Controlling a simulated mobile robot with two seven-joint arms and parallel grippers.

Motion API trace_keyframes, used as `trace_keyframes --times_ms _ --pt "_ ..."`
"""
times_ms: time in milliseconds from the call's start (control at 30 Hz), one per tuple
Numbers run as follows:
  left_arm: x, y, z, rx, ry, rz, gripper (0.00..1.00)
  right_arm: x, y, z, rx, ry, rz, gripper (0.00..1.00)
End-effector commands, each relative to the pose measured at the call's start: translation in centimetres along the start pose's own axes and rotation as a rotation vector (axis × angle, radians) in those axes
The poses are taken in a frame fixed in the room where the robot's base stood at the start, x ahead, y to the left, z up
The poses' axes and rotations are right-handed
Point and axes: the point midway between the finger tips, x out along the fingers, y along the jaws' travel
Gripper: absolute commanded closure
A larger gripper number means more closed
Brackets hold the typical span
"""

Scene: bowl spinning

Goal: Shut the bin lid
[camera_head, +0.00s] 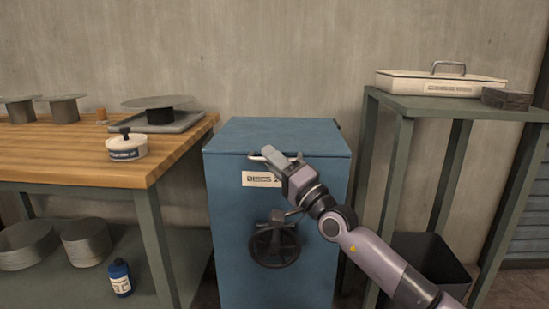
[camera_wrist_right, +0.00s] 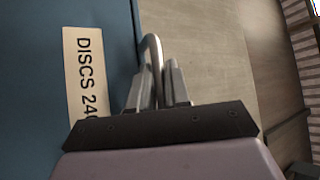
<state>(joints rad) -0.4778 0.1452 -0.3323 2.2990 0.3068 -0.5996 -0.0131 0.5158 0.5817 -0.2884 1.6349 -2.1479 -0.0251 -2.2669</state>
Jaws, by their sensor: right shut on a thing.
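A blue bin (camera_head: 232,230) stands on the floor in the middle of the head view, with a label reading "DISCS" on its front. Its blue lid (camera_head: 285,134) lies about level across the top; I cannot tell whether a thin gap is left under it. A bent metal handle (camera_head: 258,157) sits at the lid's front edge. My right gripper (camera_head: 285,163) is shut on this handle, and in the right wrist view the handle's loop (camera_wrist_right: 153,48) passes between the two fingers (camera_wrist_right: 160,90). The gripper hides part of the handle and label. My left gripper is out of view.
A black handwheel (camera_head: 274,246) sticks out of the bin's front below my gripper. A wooden workbench (camera_head: 180,150) stands close on the left. A green stand (camera_head: 400,104) on the right carries a white lidded case (camera_head: 405,83), with a dark open container (camera_head: 440,262) below.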

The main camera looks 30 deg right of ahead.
Motion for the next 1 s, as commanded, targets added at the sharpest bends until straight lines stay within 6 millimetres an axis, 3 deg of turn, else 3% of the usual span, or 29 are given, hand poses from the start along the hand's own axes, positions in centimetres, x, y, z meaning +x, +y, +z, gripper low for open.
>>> trace_keyframes --times_ms 33,233,267,300,767,1000 --pt "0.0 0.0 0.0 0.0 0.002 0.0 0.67 -0.3 0.8 0.2 0.002 -0.004 0.017 1.0" --pt "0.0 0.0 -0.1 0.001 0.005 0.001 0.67 -0.3 1.0 0.4 0.003 -0.007 0.021 1.0" --pt "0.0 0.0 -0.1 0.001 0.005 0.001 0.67 -0.3 1.0 0.4 0.003 -0.008 0.021 0.77" --pt "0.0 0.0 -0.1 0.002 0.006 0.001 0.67 -0.3 1.0 0.4 0.003 -0.008 0.021 0.65" --pt "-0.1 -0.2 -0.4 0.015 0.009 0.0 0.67 -0.2 0.6 0.1 0.001 -0.004 0.013 0.65" --pt "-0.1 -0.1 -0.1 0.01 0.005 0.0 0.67 0.1 -0.5 -1.3 -0.004 0.001 0.005 0.65"
